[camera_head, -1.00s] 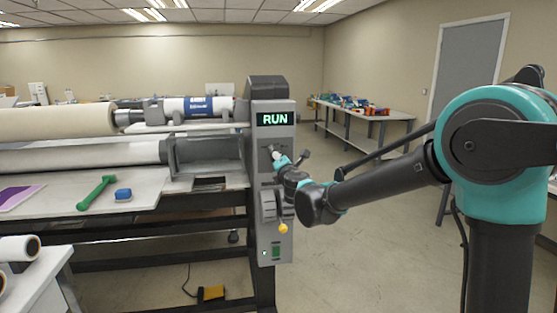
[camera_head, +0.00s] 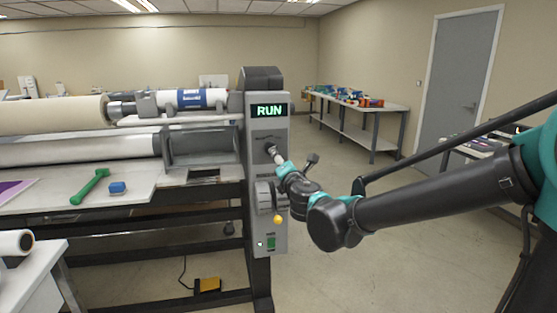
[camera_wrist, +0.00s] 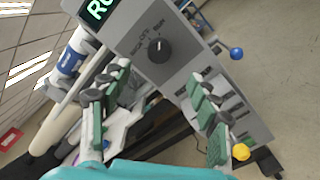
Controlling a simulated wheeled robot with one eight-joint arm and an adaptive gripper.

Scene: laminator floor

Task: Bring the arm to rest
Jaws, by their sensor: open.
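My gripper (camera_wrist: 152,90) is open in the wrist view, its two green-padded fingers wide apart with nothing between them. Beyond the fingertips is a black selector knob (camera_wrist: 159,49) on the grey control panel (camera_wrist: 190,72); it looks clear of the fingers. In the head view my gripper (camera_head: 277,157) is in front of the panel (camera_head: 267,178), just below the lit RUN display (camera_head: 269,111). My arm reaches in from the right, bent at a dark elbow. The fingertips are too small there to judge contact.
A yellow ball (camera_head: 278,219) sits low on the panel. A yellow pedal (camera_head: 207,285) lies on the floor. Open floor lies to the right.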

